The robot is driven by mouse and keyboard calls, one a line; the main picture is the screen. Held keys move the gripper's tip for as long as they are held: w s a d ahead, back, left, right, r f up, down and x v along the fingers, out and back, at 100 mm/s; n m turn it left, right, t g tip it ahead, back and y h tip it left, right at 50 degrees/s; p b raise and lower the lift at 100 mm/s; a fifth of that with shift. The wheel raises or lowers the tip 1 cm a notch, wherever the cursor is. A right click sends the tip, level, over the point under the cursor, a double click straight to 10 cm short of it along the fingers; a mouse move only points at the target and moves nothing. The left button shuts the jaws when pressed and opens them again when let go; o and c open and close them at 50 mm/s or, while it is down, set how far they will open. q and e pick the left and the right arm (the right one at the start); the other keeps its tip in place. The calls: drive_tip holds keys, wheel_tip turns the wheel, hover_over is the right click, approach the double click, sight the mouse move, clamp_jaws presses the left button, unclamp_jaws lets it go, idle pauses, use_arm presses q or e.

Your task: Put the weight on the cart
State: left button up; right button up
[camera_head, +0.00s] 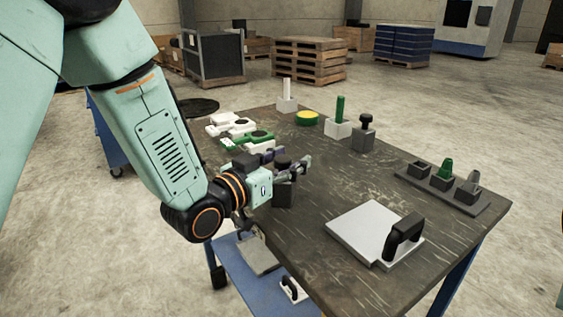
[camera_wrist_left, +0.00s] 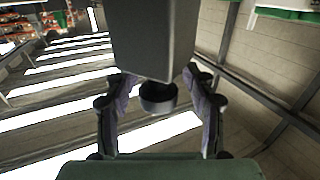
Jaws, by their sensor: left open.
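The weight is a dark grey block (camera_head: 284,195) with a round black knob (camera_head: 283,162), standing on the dark worktable (camera_head: 330,180). My left gripper (camera_head: 285,165) is open at the knob. In the left wrist view the grey block (camera_wrist_left: 155,35) fills the upper middle, and its knob (camera_wrist_left: 158,96) lies between the two spread fingers, with gaps at both sides. A blue wheeled cart (camera_head: 106,135) shows partly behind my left arm, its top mostly hidden. My right gripper is not in view.
A similar knobbed grey block (camera_head: 363,138) stands further back. A white plate with a black handle (camera_head: 372,230) lies at the front right. White and green parts (camera_head: 240,130) lie at the back left. A grey holder (camera_head: 440,188) stands right. A low blue surface (camera_head: 235,270) is below the table.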

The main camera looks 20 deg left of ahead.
use_arm(q)
drive_tip(key=shift+a+r, duration=0.1)
drive_tip(key=shift+r, duration=0.15)
drive_tip(key=p+v, duration=0.2)
drive_tip(key=v, duration=0.5)
drive_tip(key=shift+s+a, duration=0.2)
drive_tip(key=shift+s, duration=0.15)
drive_tip(key=shift+p+v, duration=0.5)
drive_tip(key=shift+v, duration=0.45)
drive_tip(key=shift+p+v, duration=0.9)
drive_tip(key=shift+v, duration=0.25)
drive_tip(key=shift+d+f, duration=0.1)
